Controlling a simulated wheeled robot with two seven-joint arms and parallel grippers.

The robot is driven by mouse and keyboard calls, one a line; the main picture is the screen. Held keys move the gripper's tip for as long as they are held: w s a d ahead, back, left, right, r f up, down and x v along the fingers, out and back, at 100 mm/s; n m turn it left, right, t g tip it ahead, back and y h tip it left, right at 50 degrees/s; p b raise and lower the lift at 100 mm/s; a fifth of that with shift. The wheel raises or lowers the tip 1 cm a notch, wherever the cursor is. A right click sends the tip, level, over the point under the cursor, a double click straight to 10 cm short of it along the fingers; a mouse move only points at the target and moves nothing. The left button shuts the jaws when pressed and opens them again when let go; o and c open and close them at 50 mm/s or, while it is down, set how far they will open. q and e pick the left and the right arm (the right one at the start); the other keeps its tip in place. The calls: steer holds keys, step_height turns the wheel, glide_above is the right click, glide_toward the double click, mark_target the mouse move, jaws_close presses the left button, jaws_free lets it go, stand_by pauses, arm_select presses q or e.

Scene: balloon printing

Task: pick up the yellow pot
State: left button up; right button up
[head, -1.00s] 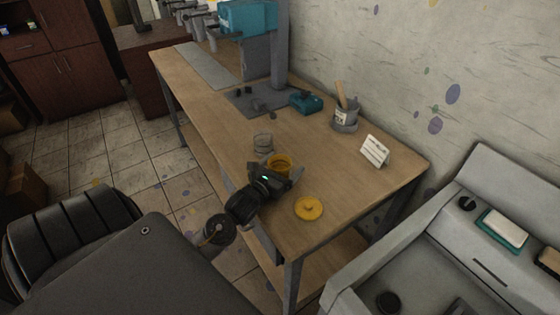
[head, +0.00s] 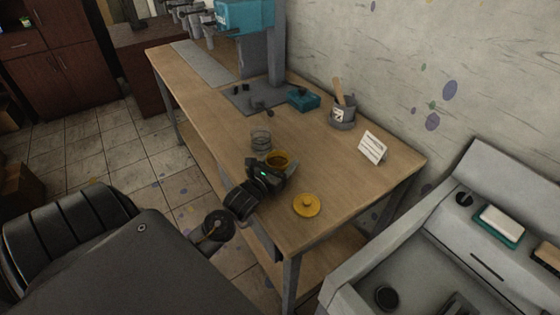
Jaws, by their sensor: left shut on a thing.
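The yellow pot (head: 279,159) is a small open round pot near the front edge of the wooden table, partly hidden behind my left gripper. My left gripper (head: 275,172) is shut on the yellow pot at its near side. I cannot tell clearly whether the pot's base touches the tabletop. A round yellow lid (head: 307,205) with a knob lies flat on the table, to the right of and nearer than the pot. My right gripper is not in view.
A clear glass (head: 261,139) stands just behind and left of the pot. Farther back on the wooden table (head: 215,108) are a teal box (head: 303,99), a grey tool cup (head: 343,114) and a white card (head: 372,147). A grey sink (head: 430,255) is at the right.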

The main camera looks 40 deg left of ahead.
arm_select(q)
steer(key=shift+r, duration=0.4)
steer(key=s+a+r+b, duration=0.3)
steer(key=s+a+r, duration=0.4)
steer(key=a+r, duration=0.4)
steer(key=shift+s+a+r, duration=0.3)
steer(key=shift+r, duration=0.15)
